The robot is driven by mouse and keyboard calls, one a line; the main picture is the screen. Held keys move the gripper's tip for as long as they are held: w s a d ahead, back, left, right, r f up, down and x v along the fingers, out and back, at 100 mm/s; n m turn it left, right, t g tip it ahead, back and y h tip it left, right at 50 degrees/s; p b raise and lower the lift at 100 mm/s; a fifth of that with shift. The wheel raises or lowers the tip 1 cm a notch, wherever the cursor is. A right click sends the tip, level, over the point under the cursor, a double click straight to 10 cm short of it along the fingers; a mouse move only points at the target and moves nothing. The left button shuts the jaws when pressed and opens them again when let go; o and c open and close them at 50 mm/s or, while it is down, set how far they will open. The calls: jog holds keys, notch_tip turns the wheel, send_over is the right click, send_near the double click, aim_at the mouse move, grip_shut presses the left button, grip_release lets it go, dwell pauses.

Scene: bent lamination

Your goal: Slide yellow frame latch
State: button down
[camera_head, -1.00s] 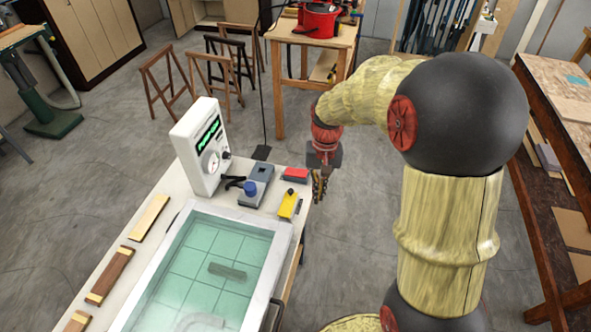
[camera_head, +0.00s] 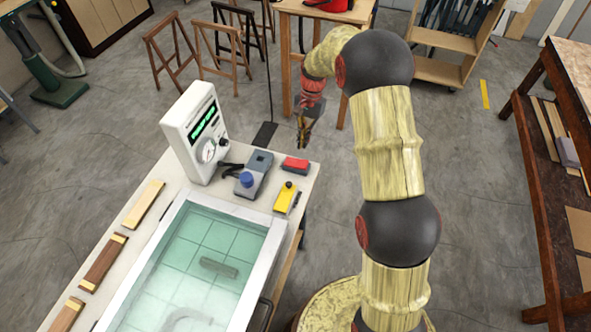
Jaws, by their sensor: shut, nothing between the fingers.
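My gripper (camera_head: 301,144) points down beyond the bench's far right corner, apart from the latch and farther back. It is small in view; its fingers look close together and hold nothing.
A red block (camera_head: 295,165) and a grey device with a blue knob (camera_head: 251,176) stand beside the latch. A white control box (camera_head: 196,131) rises behind the tank (camera_head: 197,258). Wood strips (camera_head: 103,262) lie at left.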

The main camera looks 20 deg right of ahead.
jog(key=x, duration=0.3)
jog(key=s+a+x, duration=0.1)
jog(key=x, duration=0.7)
jog(key=shift+s+a+r+b, duration=0.15)
jog(key=shift+s+a+b, duration=0.25)
jog(key=shift+s, duration=0.05)
jog(key=shift+s+a, duration=0.4)
